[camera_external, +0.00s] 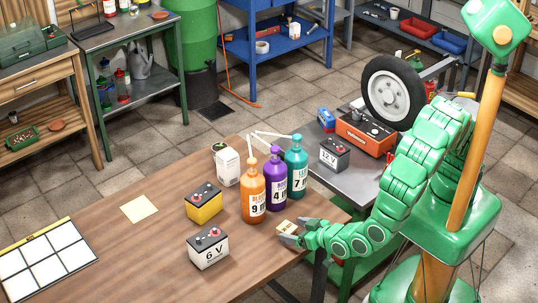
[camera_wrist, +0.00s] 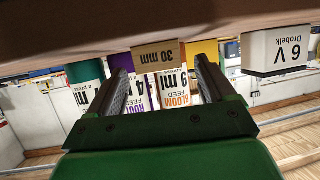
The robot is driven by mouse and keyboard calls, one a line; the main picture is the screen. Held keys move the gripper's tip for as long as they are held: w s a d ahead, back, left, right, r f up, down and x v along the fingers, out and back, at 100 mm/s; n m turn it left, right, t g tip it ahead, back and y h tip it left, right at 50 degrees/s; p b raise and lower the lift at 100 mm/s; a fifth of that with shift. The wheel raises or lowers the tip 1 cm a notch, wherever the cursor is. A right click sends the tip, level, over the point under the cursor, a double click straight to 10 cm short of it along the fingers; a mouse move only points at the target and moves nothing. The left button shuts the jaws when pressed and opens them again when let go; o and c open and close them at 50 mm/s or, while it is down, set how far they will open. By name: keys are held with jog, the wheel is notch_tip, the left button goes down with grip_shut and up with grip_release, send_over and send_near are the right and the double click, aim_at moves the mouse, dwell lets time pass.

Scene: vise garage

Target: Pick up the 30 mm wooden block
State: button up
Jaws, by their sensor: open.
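The 30 mm wooden block (camera_external: 286,227) is small and tan and sits on the brown table near its right edge, in front of the bottles. In the wrist view, which is upside down, the block (camera_wrist: 158,55) shows its "30 mm" label just beyond the fingertips, roughly centred between them. My gripper (camera_external: 294,232) reaches in low from the right at the table's edge. Its two fingers are apart with nothing held; they also show in the wrist view (camera_wrist: 163,68). I cannot tell whether the fingertips overlap the block's sides.
Orange (camera_external: 253,190), purple (camera_external: 276,177) and teal (camera_external: 296,172) pump bottles stand close behind the block. A 6 V battery (camera_external: 208,249), a yellow battery (camera_external: 203,203) and a white carton (camera_external: 227,165) stand left. A grey bench (camera_external: 333,186) adjoins behind. The table's front middle is clear.

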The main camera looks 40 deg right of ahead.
aim_at(290, 229)
jog(key=shift+x, duration=1.65)
jog(key=c, duration=1.1)
